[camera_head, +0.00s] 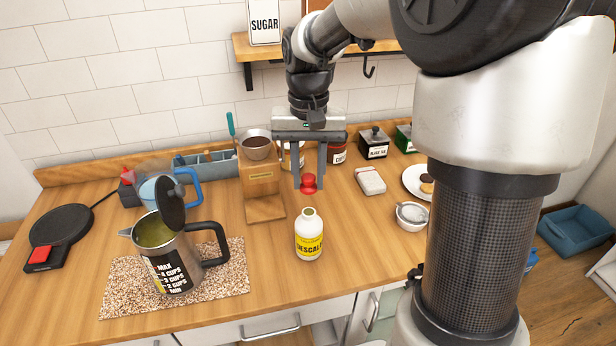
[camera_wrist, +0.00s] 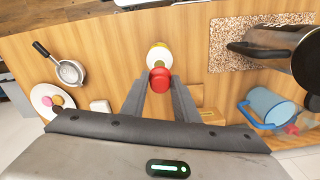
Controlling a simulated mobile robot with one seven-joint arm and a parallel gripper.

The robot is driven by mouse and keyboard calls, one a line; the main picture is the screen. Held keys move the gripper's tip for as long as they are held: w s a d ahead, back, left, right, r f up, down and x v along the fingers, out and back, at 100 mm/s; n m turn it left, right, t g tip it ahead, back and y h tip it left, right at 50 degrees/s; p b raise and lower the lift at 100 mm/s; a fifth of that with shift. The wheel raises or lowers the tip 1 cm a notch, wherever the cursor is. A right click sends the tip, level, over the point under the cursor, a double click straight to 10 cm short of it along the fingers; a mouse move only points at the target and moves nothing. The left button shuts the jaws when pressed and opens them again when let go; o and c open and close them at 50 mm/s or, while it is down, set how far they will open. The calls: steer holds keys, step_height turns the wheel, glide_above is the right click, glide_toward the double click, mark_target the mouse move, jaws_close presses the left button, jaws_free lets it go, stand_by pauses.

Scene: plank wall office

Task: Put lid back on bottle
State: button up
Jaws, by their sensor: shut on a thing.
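A white bottle (camera_head: 309,236) with a yellow label reading "DESCALE" stands upright on the wooden counter, its mouth uncovered. My gripper (camera_head: 309,184) is shut on a small red lid (camera_head: 308,182) and holds it above the bottle, apart from it in the head view. In the wrist view the red lid (camera_wrist: 160,80) sits between my fingertips (camera_wrist: 160,86). It partly covers the bottle (camera_wrist: 158,55) behind it.
A metal kettle (camera_head: 175,258) with its lid raised stands on a speckled mat (camera_head: 120,283) at left. A wooden stand (camera_head: 263,195) with a bowl is close left of the bottle. A strainer (camera_head: 411,215) and white plate (camera_head: 417,183) are at right. The counter before the bottle is clear.

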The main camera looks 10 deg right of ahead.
steer(key=shift+d+f+b, duration=0.1)
steer(key=shift+f+b, duration=1.7)
steer(key=shift+f, duration=0.35)
steer(key=shift+f+b, duration=0.6)
steer(key=shift+f, duration=0.4)
steer(key=shift+f+p, duration=0.2)
steer(key=shift+p, duration=0.15)
stand_by(0.3)
steer(key=o, duration=1.6)
steer(key=shift+c, duration=0.2)
steer(key=shift+r, duration=0.1)
